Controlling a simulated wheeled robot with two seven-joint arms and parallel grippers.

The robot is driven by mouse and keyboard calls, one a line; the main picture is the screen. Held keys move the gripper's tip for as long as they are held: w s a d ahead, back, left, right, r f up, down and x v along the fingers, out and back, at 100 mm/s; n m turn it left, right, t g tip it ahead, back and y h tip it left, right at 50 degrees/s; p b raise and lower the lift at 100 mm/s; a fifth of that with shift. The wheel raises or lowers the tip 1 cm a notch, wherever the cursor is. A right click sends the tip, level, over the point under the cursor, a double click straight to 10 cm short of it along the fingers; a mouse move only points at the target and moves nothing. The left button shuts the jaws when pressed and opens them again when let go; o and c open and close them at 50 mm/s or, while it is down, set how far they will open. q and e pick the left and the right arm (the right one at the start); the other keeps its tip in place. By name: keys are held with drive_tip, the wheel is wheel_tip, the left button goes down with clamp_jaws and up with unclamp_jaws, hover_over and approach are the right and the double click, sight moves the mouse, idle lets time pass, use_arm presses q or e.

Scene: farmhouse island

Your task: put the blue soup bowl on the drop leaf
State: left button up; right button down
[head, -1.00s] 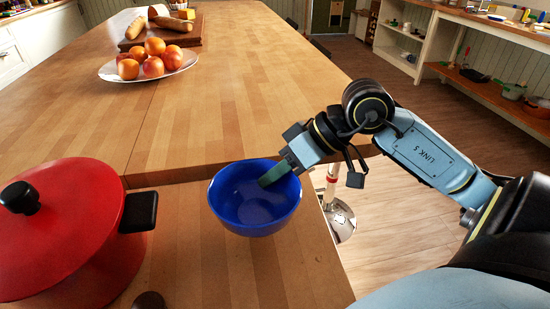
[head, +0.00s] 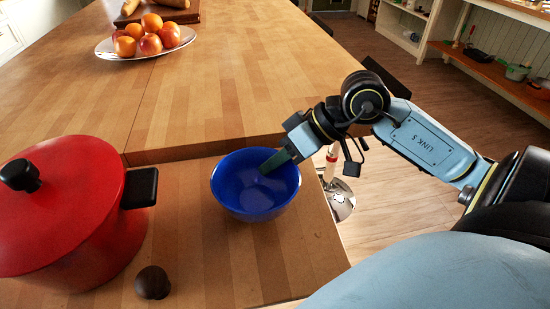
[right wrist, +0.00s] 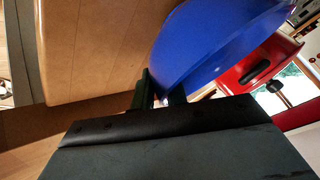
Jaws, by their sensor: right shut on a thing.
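The blue soup bowl (head: 240,200) is upright over the near wooden section, the drop leaf (head: 205,270), close to its right edge. I cannot tell whether its base touches the wood. My right gripper (head: 275,161) is shut on the bowl's right rim, with one finger showing inside the bowl. In the right wrist view the fingers (right wrist: 160,93) pinch the edge of the blue bowl (right wrist: 215,45). My left gripper is not in view.
A red lidded pot (head: 65,215) with a black handle stands left of the bowl. A small dark round thing (head: 152,283) lies near the pot. Beyond the seam, the main worktop (head: 230,80) is mostly clear, with a fruit plate (head: 180,41) at the back.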

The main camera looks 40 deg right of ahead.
drive_tip(key=shift+f, duration=0.15)
drive_tip(key=c, duration=0.8)
unclamp_jaws()
drive_tip(key=shift+o, duration=0.2)
drive_tip(key=shift+w+r, duration=0.25)
drive_tip(key=shift+r, duration=0.7)
drive_tip(key=shift+w+r, duration=0.3)
drive_tip(key=shift+r, duration=0.7)
drive_tip(key=shift+w+r, duration=0.25)
drive_tip(key=shift+r, duration=0.7)
drive_tip(key=w+a+r, duration=0.1)
drive_tip(key=w+r, duration=0.7)
drive_tip(key=w, duration=0.3)
drive_tip(key=shift+w+a+r, duration=0.15)
drive_tip(key=shift+a+r, duration=0.1)
